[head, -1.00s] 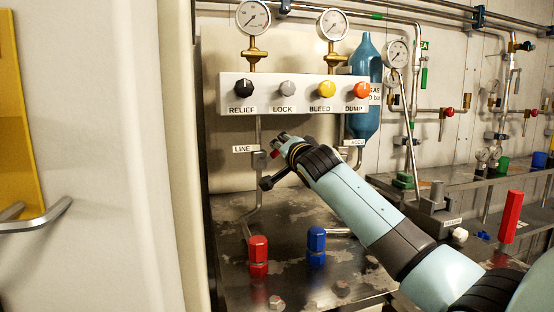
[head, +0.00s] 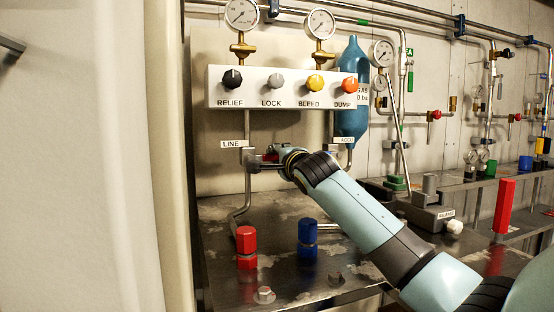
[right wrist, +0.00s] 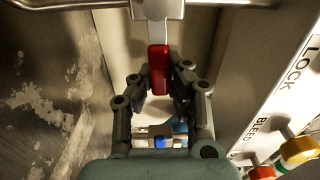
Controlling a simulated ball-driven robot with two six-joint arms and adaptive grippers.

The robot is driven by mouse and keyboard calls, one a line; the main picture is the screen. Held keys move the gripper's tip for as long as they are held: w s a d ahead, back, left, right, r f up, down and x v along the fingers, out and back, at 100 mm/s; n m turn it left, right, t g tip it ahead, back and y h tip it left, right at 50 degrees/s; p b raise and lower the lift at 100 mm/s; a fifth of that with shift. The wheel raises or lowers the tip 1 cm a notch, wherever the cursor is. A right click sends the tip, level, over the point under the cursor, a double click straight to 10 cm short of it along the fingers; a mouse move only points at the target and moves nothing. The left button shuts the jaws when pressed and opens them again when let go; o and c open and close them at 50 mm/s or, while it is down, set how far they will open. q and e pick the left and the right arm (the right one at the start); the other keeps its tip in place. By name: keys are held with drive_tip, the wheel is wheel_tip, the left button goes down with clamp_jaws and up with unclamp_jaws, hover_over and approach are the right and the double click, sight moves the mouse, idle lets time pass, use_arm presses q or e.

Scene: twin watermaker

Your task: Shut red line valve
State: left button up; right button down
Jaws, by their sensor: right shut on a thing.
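The LINE valve's red lever handle (right wrist: 158,68) sits on a flat metal stem (right wrist: 153,12) between my right gripper's fingers in the right wrist view. My right gripper (right wrist: 159,85) is shut on this handle, with a finger on each side. In the head view my right gripper (head: 272,157) is at the pipe just right of and below the LINE label (head: 233,144). The fingers there largely hide the handle, so its exact angle is hard to tell. My left gripper is not in view.
A white panel (head: 290,90) with RELIEF, LOCK, BLEED and DUMP knobs hangs just above my gripper. Below, a red-capped fitting (head: 246,247) and a blue-capped fitting (head: 307,240) stand on the worn metal bench (head: 222,215). A blue gas bottle (head: 353,75) is behind the panel's right end.

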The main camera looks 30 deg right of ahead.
drive_tip(key=shift+f, duration=0.35)
drive_tip(key=c, duration=1.3)
unclamp_jaws()
drive_tip(key=shift+r, duration=0.1)
drive_tip(key=shift+c, duration=0.2)
drive_tip(key=shift+o, duration=0.5)
drive_tip(key=shift+r, duration=0.1)
drive_tip(key=shift+s, duration=0.15)
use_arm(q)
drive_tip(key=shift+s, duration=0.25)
use_arm(e)
drive_tip(key=v, duration=1.1)
drive_tip(key=shift+s, duration=0.4)
drive_tip(key=shift+a, duration=0.1)
